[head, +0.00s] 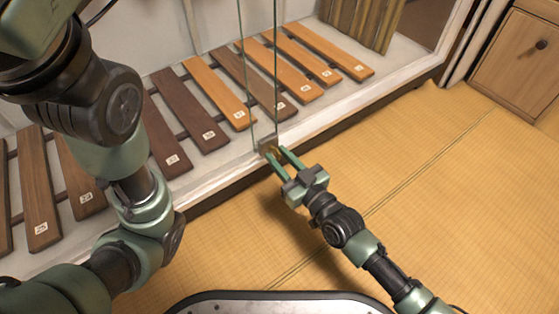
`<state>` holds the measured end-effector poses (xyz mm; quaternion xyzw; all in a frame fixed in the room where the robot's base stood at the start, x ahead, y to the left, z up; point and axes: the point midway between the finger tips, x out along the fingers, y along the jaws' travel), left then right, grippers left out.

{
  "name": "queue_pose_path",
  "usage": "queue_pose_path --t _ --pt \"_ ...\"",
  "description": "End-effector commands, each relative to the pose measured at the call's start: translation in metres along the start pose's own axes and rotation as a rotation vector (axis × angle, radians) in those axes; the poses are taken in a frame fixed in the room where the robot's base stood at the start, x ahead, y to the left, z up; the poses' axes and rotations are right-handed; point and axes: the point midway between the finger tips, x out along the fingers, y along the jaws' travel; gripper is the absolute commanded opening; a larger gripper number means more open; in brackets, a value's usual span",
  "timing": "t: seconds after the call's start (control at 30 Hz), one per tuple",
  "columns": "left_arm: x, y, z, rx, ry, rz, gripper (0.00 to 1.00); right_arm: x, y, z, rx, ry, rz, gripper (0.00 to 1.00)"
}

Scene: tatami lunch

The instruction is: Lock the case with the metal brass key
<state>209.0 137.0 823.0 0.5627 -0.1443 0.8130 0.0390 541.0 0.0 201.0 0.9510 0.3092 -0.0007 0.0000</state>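The glass-fronted display case (215,165) runs diagonally across the view, with its pale sill toward me. Two narrow glass edges (259,70) rise above the sill. A small grey metal lock piece (266,144) sits at their foot. My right gripper (276,154) has its fingertips right at this lock piece. Its two fingers are apart, and a small brass-coloured bit, probably the key (272,152), shows between the tips. It is too small to tell whether the fingers grip it or whether it sits in the lock. My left arm crosses the left side; its gripper is out of the picture.
Numbered wooden slats (245,85) lie in a row inside the case. A wooden drawer cabinet (515,60) stands at the top right. The tatami floor (440,160) in front of the case is clear to the right.

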Motion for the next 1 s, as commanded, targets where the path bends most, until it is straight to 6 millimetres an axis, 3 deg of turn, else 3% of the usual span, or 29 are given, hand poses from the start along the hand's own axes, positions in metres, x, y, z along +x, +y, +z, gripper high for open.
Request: queue_pose_path --t 0.23,0.33,0.37,0.73,1.0 --pt "0.000 0.000 0.000 0.000 0.000 0.000 0.00 0.002 0.000 -0.001 0.000 0.000 0.000 0.27" --pt "0.000 0.000 0.000 0.000 0.000 0.000 0.00 0.001 0.000 -0.001 0.000 0.001 0.000 0.02" --pt "0.000 0.000 0.000 0.000 0.000 0.000 0.00 0.001 0.000 -0.001 0.000 0.001 0.000 0.00" --pt "0.003 -0.001 0.001 0.000 0.000 0.000 0.00 0.001 0.000 -0.002 0.028 0.001 0.000 0.00" --pt "0.017 -0.004 0.007 0.000 -0.001 0.000 0.00 0.001 -0.001 -0.004 0.175 -0.001 0.000 0.00"
